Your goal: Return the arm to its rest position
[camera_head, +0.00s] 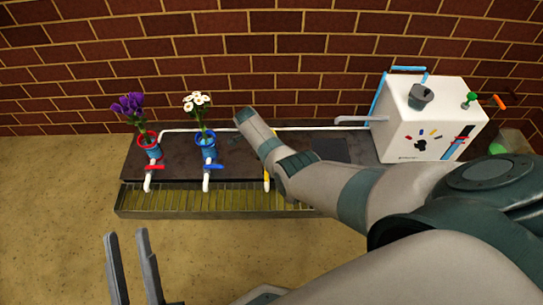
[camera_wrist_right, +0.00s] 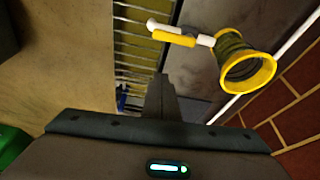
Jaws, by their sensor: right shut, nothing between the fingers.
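My right arm (camera_head: 310,180) reaches in from the right across the head view, over the station. Its gripper is hard to make out there. In the right wrist view my right gripper (camera_wrist_right: 160,85) is shut and empty, beside the slatted grate. A yellow-rimmed dark cup (camera_wrist_right: 246,65) lies apart from it, up and to the right, by a yellow tap handle (camera_wrist_right: 174,36). My arm hides this cup in the head view. My left gripper (camera_head: 126,236) is open and empty at the lower left, over the floor.
Purple flowers (camera_head: 130,105) stand in a red-rimmed vase (camera_head: 149,146), white flowers (camera_head: 197,101) in a blue vase (camera_head: 205,148). Both stand behind taps on a dark bench (camera_head: 240,165) with a slatted trough (camera_head: 180,201). A white box (camera_head: 425,120) with a grey cup (camera_head: 421,96) stands right. Brick wall behind.

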